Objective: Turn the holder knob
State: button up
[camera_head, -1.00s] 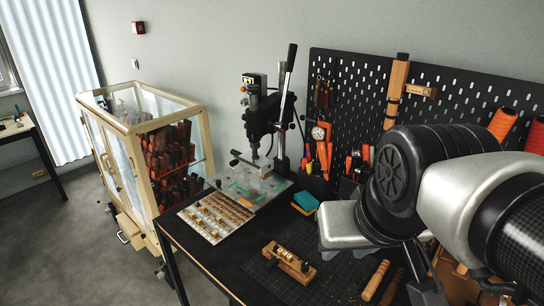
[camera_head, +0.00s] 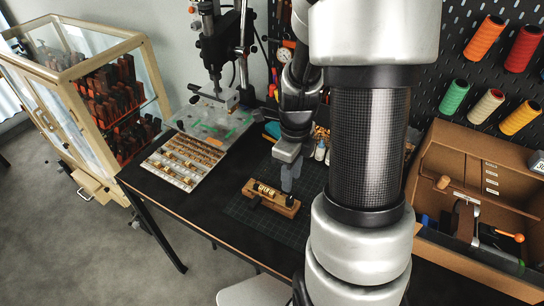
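The holder (camera_head: 283,208) is a small wooden block with a row of brass type pieces (camera_head: 267,191) on it. It lies on the dark green cutting mat on the bench. A small dark part (camera_head: 254,202) shows at its left end; whether this is the knob I cannot tell. My gripper (camera_head: 288,186) points down just behind and over the right part of the holder. Its fingers look close together and small, so their opening is unclear. Whether they touch the holder is also unclear.
A tray of brass type (camera_head: 182,162) and the stamping press (camera_head: 221,50) stand behind left. A glass-sided cabinet (camera_head: 95,90) is further left. My arm hides the bench's middle right.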

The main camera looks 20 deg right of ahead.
aim_at(290, 199)
notch_tip(290, 199, down, 9)
jog(key=b, duration=0.5)
jog(key=shift+s+b, duration=0.1)
jog(key=shift+b, duration=0.25)
jog(key=shift+c, duration=0.3)
jog(key=shift+r, duration=0.25)
jog(key=c, duration=0.5)
jog(key=n, duration=0.6)
jog(key=shift+c, duration=0.3)
jog(key=n, duration=1.4)
jog(key=shift+n, duration=1.3)
jog(key=o, duration=0.3)
jog(key=shift+n, duration=0.5)
jog(key=o, duration=0.5)
